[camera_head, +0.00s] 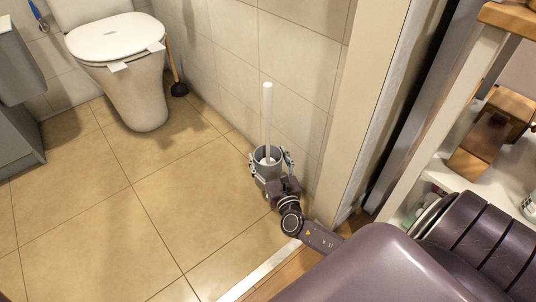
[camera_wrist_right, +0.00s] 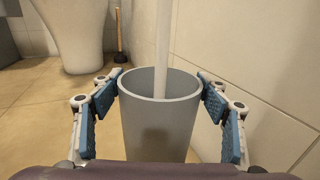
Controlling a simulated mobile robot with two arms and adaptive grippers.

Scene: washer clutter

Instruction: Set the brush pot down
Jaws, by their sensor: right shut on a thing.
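The grey brush pot (camera_head: 266,172) is near the tiled wall, with a white brush handle (camera_head: 267,115) standing upright out of it. My right gripper (camera_head: 271,161) is shut on the pot, one finger on each side. In the right wrist view the pot (camera_wrist_right: 160,125) is upright between the blue finger pads (camera_wrist_right: 160,82), and the handle (camera_wrist_right: 163,40) rises from its mouth. The pot's base is hidden, so I cannot tell whether it touches the floor. My left gripper is not in view.
A white toilet (camera_head: 125,70) stands at the back left, with a plunger (camera_head: 178,88) beside it. The tiled floor (camera_head: 170,190) left of the pot is clear. A wall and door frame (camera_head: 370,100) are close on the right. A shelf (camera_head: 480,180) stands at the far right.

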